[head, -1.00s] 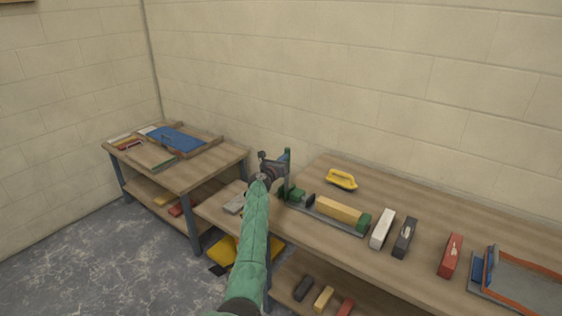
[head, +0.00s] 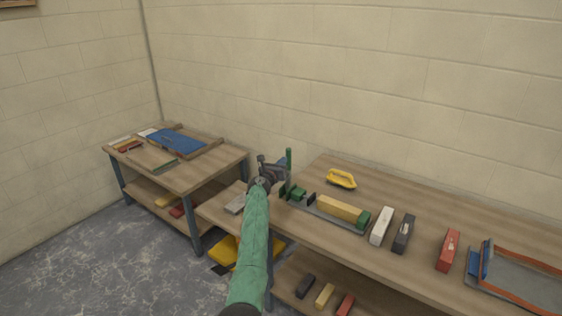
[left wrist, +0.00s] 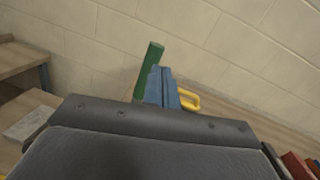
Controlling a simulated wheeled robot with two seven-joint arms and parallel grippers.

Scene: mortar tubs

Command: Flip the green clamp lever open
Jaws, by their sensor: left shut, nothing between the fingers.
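The green clamp lever (head: 289,166) stands upright on a green clamp (head: 298,193) at the left end of a grey fixture on the right bench. A yellow-tan block (head: 341,209) lies in this fixture, with a dark pad (head: 311,198) near its left end. My left gripper (head: 279,170) is shut and empty, close to the lever's left side. In the left wrist view its blue fingers (left wrist: 163,88) overlap the green lever (left wrist: 150,66); I cannot tell whether they touch. The clamp's base is hidden there. My right gripper is not in view.
A yellow-handled tool (head: 341,179) lies behind the fixture. White (head: 382,226), dark (head: 404,234) and red (head: 448,250) blocks stand to its right, then a blue and orange-edged tray (head: 520,277). A second bench (head: 200,178) stands left. A wall is behind.

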